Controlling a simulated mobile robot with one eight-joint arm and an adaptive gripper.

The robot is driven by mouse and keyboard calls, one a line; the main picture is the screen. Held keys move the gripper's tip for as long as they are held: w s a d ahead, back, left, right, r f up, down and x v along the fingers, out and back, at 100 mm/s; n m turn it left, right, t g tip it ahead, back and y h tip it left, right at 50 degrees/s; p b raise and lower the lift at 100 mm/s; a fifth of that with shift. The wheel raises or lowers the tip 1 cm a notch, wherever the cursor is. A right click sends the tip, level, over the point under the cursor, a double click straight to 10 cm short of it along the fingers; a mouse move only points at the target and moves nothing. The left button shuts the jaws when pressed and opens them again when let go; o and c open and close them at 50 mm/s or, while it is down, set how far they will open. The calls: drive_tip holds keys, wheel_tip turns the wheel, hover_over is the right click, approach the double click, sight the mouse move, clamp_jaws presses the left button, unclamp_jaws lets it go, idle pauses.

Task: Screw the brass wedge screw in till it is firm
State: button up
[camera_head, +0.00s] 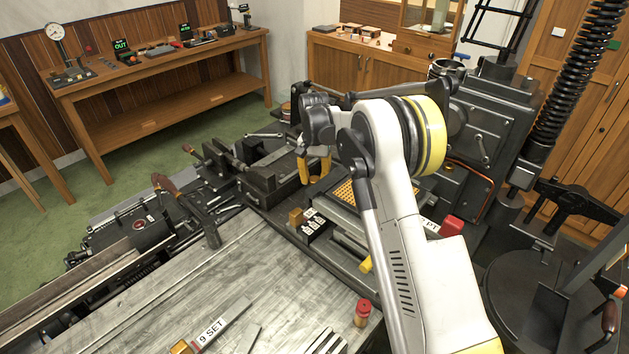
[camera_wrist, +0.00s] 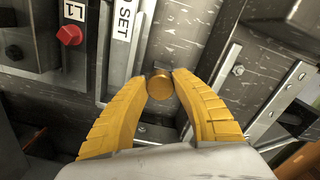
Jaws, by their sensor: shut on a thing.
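The brass wedge screw (camera_wrist: 159,86) shows in the wrist view as a round brass head between my yellow fingertips. My gripper (camera_wrist: 162,77) is shut on it, one finger on each side. The screw's shank is hidden under the head, so how deep it sits cannot be seen. In the head view my gripper (camera_head: 315,168) points down over the dark machine bed, at the far side of the worn metal table. The screw is hidden there.
A label reading SET (camera_wrist: 122,20) and a red knob (camera_wrist: 68,35) by an L1 tag lie left of my fingers.

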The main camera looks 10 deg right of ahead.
sight(314, 179)
drive_tip(key=shift+m, duration=0.8)
drive_tip(key=o, duration=1.2)
drive_tip(key=shift+r, duration=0.1)
wheel_tip(314, 179, up, 12)
